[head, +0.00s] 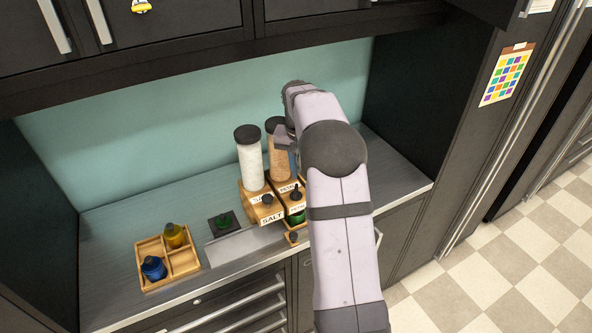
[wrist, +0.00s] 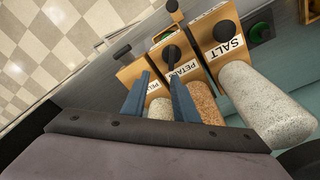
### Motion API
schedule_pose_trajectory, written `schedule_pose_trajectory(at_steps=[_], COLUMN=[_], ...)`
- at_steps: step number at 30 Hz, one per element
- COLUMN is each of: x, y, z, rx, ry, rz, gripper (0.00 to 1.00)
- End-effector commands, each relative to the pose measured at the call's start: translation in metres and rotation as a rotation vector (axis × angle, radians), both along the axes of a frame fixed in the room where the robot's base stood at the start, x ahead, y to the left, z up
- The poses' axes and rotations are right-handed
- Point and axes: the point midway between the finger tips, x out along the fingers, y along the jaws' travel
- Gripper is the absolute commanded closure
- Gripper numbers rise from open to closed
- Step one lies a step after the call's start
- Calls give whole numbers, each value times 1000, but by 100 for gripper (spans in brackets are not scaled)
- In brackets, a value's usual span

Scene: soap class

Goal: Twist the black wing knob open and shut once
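Three labelled wooden dispensers stand side by side. The SALT dispenser (wrist: 204,38) has a black knob (wrist: 224,31) on its front and a clear cylinder of white grains (head: 250,160). The PETALS dispenser (wrist: 187,73) has a black knob (wrist: 172,53) and a cylinder of orange-brown bits (wrist: 203,101). A third dispenser, partly hidden, has a black knob (wrist: 122,51). I cannot tell which knob is meant. My gripper (wrist: 159,68) has two blue-grey fingers apart, near the PETALS and third dispensers. Nothing shows held between them. In the head view my arm hides most of it.
Another green object (head: 297,217) is below PETALS. The counter's left part is clear.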

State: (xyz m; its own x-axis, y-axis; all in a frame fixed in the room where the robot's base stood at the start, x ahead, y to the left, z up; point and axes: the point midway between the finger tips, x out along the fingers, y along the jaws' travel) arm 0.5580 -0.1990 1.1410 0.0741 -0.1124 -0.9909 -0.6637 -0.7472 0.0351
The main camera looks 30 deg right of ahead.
Motion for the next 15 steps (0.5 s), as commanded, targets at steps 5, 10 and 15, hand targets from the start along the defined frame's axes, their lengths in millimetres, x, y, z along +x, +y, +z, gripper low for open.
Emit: schedule_pose_trajectory(at_steps=[5,10,15], x=[14,-2,-5], y=[10,23,24], z=[26,31,30], rx=[58,108,111], ry=[3,71,83], rz=[38,92,115], gripper=[73,73,73])
